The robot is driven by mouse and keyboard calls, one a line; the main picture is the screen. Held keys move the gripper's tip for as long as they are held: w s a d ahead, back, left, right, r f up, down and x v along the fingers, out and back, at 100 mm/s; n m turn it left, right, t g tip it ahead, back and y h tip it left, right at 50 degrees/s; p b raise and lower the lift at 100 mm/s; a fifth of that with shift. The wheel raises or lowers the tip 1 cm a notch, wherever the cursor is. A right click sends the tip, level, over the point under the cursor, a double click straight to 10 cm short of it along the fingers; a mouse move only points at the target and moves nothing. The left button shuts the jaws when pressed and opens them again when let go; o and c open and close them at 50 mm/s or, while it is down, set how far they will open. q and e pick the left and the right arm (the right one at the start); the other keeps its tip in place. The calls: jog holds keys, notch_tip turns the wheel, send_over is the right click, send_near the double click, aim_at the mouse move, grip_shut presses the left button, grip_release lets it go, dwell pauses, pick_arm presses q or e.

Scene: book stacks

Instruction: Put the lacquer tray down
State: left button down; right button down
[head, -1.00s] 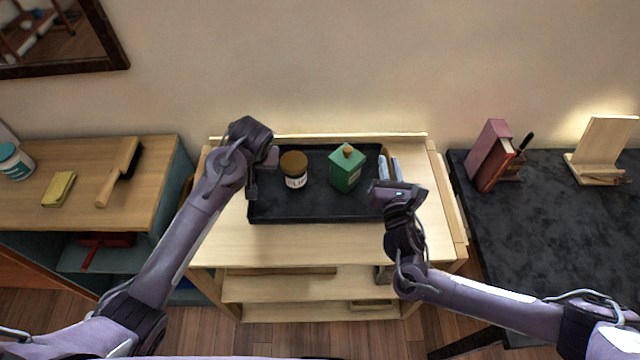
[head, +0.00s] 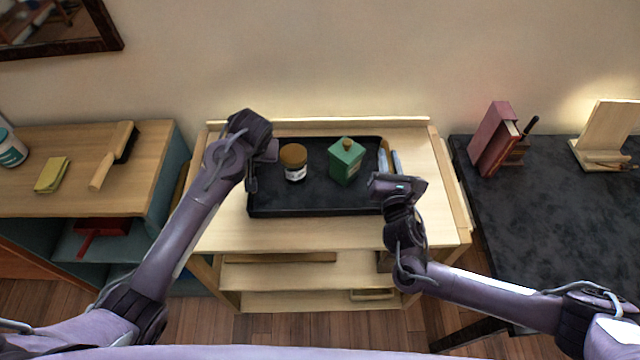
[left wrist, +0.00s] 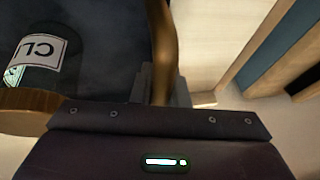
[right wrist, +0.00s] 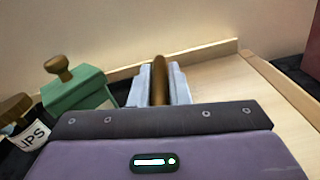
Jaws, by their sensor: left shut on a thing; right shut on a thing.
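The black lacquer tray (head: 315,202) is level over the pale wooden stand's top; I cannot tell if it touches the wood. A jar with a brown lid (head: 294,164) and white label and a green canister with a knob (head: 346,163) stand upright on it. My left gripper (head: 262,168) is shut on the tray's left handle, a brown bar in the left wrist view (left wrist: 162,50). My right gripper (head: 390,163) is shut on the right handle, also brown in the right wrist view (right wrist: 160,80). My arms hide parts of the tray's ends.
The wooden stand (head: 330,238) has a raised back ledge and lower shelves. At left, a cabinet (head: 90,200) holds a brush (head: 115,155), a yellow sponge (head: 52,175) and a tub (head: 10,150). At right, a dark table (head: 560,240) holds books (head: 492,140) and a wooden holder (head: 605,140).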

pick_arm(q)
jog(key=shift+f+b, duration=0.55)
jog(key=shift+f, duration=0.2)
pick_arm(e)
jog(key=shift+d+f, duration=0.1)
jog(key=shift+f, duration=0.5)
pick_arm(q)
jog(key=c, duration=1.4)
grip_release()
jog(key=shift+s, duration=0.1)
pick_arm(e)
jog(key=c, duration=1.4)
grip_release()
pick_arm(q)
jog(key=shift+r, duration=0.1)
pick_arm(e)
jog(key=shift+s, duration=0.2)
pick_arm(q)
jog(key=v, duration=1.2)
pick_arm(e)
jog(key=s, duration=1.1)
jog(key=shift+s+d, duration=0.35)
jog(key=shift+f, duration=0.1)
